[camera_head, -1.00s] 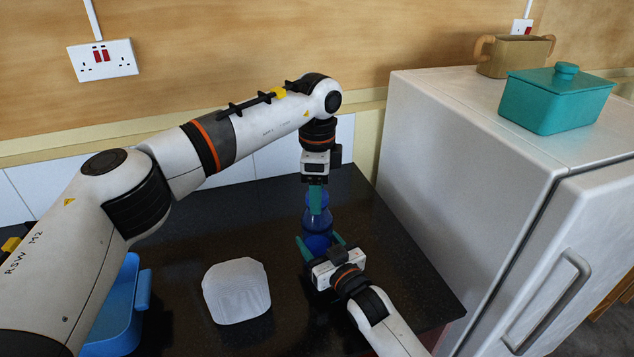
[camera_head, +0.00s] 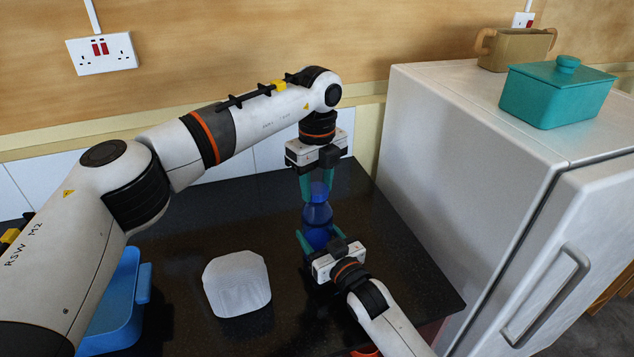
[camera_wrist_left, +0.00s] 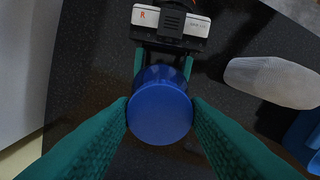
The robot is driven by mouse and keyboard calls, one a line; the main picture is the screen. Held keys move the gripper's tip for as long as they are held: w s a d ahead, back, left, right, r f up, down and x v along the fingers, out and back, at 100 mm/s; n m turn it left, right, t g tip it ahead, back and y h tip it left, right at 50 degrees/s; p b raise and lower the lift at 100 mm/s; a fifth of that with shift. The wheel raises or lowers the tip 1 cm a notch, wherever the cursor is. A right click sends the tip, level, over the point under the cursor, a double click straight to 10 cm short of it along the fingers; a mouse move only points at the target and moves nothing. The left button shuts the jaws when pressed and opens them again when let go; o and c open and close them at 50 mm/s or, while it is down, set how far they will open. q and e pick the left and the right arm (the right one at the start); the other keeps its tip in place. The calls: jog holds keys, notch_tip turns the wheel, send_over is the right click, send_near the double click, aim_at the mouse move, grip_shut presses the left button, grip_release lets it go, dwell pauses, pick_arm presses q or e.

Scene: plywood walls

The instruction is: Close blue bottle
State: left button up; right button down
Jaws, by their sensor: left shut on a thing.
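The blue bottle (camera_head: 317,214) stands upright on the dark counter. Its blue cap (camera_wrist_left: 160,113) is at the top, round and seen from above in the left wrist view. My left gripper (camera_head: 317,194) points straight down over the bottle and is shut on the cap, with one teal finger on each side. My right gripper (camera_head: 319,236) comes in low from the front, its teal fingers on either side of the bottle's lower body. It also shows in the left wrist view (camera_wrist_left: 164,64). The join between cap and bottle neck is too small to judge.
A white rounded object (camera_head: 237,284) sits on the counter left of the bottle. A blue tray (camera_head: 125,303) lies at the left edge, partly behind my left arm. A white fridge (camera_head: 455,170) stands close on the right, with a teal lidded box (camera_head: 555,97) and a tan two-handled pot (camera_head: 515,50) on top.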

pick_arm(q)
jog(key=m, duration=1.5)
jog(key=shift+m, duration=0.3)
jog(key=m, duration=0.4)
jog(key=shift+m, duration=0.3)
jog(key=m, duration=1.1)
jog(key=shift+f, duration=0.1)
jog(key=o, duration=1.2)
